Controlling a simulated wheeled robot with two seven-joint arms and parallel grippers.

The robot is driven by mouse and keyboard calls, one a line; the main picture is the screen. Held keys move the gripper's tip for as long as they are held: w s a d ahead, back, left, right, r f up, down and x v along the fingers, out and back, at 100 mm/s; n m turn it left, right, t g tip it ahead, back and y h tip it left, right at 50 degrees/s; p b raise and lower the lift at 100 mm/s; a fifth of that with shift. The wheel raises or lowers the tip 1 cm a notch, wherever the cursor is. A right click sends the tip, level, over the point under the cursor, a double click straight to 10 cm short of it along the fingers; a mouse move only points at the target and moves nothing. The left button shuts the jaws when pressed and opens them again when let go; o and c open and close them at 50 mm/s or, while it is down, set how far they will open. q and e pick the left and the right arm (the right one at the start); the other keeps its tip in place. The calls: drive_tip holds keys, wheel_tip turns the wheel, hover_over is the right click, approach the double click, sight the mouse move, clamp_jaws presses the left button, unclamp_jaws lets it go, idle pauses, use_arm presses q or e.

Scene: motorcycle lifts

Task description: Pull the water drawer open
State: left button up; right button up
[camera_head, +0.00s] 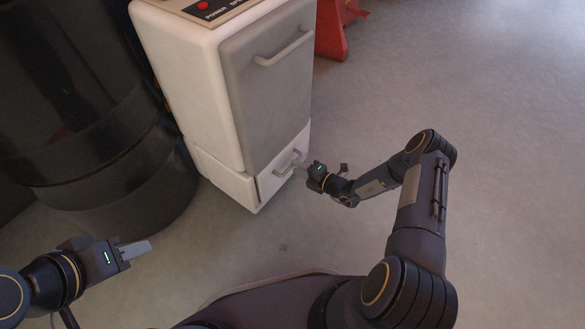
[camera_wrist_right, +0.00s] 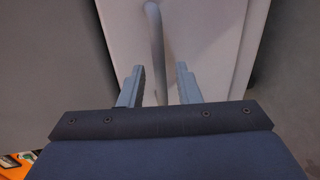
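The water drawer (camera_head: 277,181) is the low white front at the bottom of a white cabinet, with a pale bar handle (camera_head: 287,168). I cannot tell whether its front stands proud of the cabinet. My right gripper (camera_head: 302,165) is at this handle. In the right wrist view its two fingers (camera_wrist_right: 160,82) are apart, and the handle (camera_wrist_right: 155,40) runs between them with gaps on both sides. My left gripper (camera_head: 135,249) is away from the cabinet, low at the left, above the floor. Its fingers overlap in view and hold nothing visible.
The cabinet's larger grey door (camera_head: 270,90) with its own handle (camera_head: 285,47) is above the drawer. A large black drum (camera_head: 85,120) stands close on the left. A red object (camera_head: 331,28) is behind on the right. The floor (camera_head: 480,110) at right is clear.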

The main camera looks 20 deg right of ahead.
drive_tip(key=shift+b+x, duration=0.35)
drive_tip(key=shift+x, duration=1.2)
drive_tip(key=shift+s, duration=0.1)
clamp_jaws()
